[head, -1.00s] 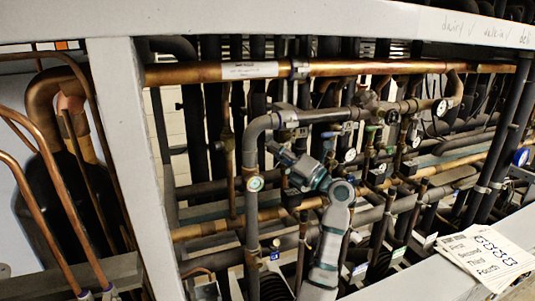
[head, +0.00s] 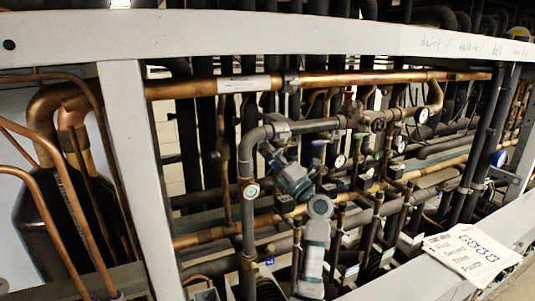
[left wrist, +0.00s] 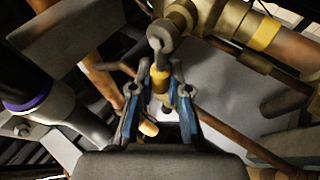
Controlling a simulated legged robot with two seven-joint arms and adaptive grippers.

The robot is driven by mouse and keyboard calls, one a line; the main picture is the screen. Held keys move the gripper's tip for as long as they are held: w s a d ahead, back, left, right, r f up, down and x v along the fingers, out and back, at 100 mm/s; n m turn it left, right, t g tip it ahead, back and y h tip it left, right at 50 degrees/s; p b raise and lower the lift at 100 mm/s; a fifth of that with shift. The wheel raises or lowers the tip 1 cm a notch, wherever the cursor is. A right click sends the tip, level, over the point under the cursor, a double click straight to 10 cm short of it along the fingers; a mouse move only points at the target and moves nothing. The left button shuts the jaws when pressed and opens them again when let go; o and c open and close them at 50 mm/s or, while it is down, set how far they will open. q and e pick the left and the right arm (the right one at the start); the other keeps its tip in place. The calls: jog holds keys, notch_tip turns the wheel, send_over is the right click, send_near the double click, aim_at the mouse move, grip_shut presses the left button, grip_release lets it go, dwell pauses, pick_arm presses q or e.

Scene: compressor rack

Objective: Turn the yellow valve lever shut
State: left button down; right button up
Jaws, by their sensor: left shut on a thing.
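The yellow valve lever (left wrist: 160,80) shows in the left wrist view between the two blue fingers of my left gripper (left wrist: 161,100). The fingers are shut on it, one on each side. Its far end is near a brass valve body (left wrist: 185,18). In the head view my left gripper (head: 266,149) reaches up and left among the pipes, close to the right of a dark vertical pipe. The lever cannot be made out there, hidden or too small. My right gripper is not in view.
A grey rack frame (head: 135,150) stands at the left, with its beam across the top. A copper pipe (head: 340,78) runs below the beam. Dark pipes crowd around my left arm, leaving little room. White label sheets (head: 470,252) lie on the lower right rail.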

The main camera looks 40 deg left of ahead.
pick_arm(q)
jog(key=c, duration=1.3)
grip_release()
jog(key=shift+w, duration=0.1)
jog(key=shift+o, duration=0.9)
jog(key=shift+w+f, duration=0.1)
jog(key=shift+w, duration=0.05)
jog(key=d+f, duration=0.1)
jog(key=d, duration=1.3)
jog(key=shift+s+d+f, duration=0.2)
jog(key=shift+d+f, duration=0.15)
jog(key=shift+a, duration=0.2)
